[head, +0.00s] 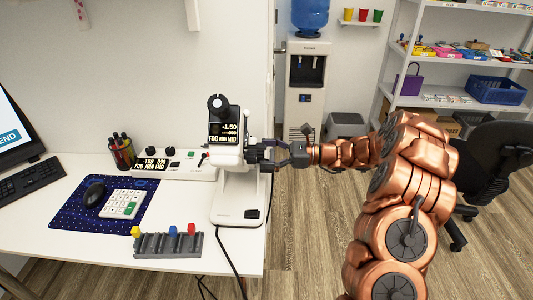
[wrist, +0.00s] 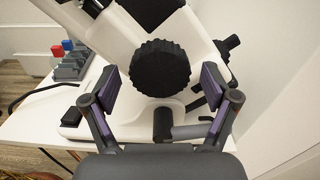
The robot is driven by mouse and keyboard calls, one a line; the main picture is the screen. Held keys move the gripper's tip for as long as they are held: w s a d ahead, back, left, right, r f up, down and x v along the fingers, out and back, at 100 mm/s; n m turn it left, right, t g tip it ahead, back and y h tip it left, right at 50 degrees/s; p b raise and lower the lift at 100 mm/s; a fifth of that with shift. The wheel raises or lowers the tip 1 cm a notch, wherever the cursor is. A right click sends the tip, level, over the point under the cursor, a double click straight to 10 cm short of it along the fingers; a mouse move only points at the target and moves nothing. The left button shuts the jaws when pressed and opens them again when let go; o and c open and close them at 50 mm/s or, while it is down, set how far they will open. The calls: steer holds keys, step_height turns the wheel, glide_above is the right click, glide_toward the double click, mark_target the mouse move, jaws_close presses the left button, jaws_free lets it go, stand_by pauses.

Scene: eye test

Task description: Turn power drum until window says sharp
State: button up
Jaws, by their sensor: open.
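A white eye-test instrument (head: 238,190) stands at the right end of the white table. In the wrist view a black ribbed drum (wrist: 160,68) sits on the instrument's side. My gripper (head: 268,153) is at the instrument's right side. In the wrist view my gripper (wrist: 159,88) is open, one finger on each side of the drum, with visible gaps.
A white console (head: 180,165) with a small screen stands behind. A grey rack (head: 168,244) with coloured pegs is at the table's front. A blue mat (head: 75,213) holds a mouse and calculator. A black cable hangs over the front edge. Open floor lies right of the table.

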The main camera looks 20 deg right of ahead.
steer(key=c, duration=1.2)
steer(key=shift+f+b, duration=0.1)
steer(key=shift+b, duration=0.25)
